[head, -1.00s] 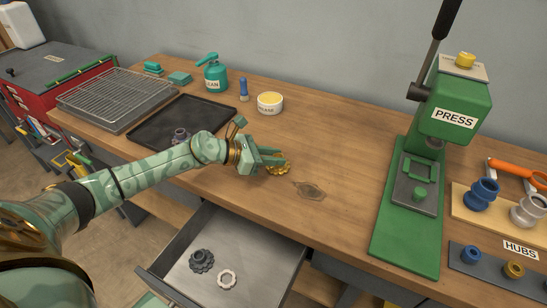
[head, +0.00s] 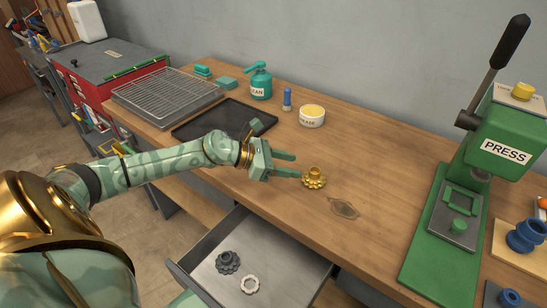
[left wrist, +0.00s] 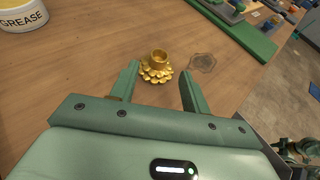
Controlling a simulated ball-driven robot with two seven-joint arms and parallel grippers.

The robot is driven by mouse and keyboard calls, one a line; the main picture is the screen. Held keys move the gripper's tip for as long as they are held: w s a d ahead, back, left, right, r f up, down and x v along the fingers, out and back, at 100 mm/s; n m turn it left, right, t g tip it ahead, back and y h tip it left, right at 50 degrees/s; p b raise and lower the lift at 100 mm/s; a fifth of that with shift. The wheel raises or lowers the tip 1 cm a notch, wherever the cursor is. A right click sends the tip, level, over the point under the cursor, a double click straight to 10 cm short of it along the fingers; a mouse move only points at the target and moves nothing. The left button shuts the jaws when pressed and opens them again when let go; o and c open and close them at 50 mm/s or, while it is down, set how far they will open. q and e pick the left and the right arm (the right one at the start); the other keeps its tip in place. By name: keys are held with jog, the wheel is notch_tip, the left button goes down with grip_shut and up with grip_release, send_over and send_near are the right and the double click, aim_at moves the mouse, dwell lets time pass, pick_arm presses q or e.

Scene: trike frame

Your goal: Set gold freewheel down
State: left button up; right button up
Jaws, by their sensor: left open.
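The gold freewheel (head: 314,178) stands upright on the bare wooden bench top, its toothed rim down and its collar up. It also shows in the left wrist view (left wrist: 157,68), just beyond the fingertips. My left gripper (head: 297,166) is open and empty, to the left of the freewheel, with its two fingers pointing toward it. In the left wrist view the left gripper (left wrist: 160,79) has its fingers spread wide, with a gap between the freewheel and the right finger.
A dark stain (head: 344,209) lies right of the freewheel. The green press (head: 455,215) stands further right. An open drawer (head: 290,268) below holds a dark sprocket (head: 228,262) and a pale ring (head: 250,285).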

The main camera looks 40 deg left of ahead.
pick_arm(q)
jog(key=v, duration=0.5)
jog(key=shift+r, duration=0.15)
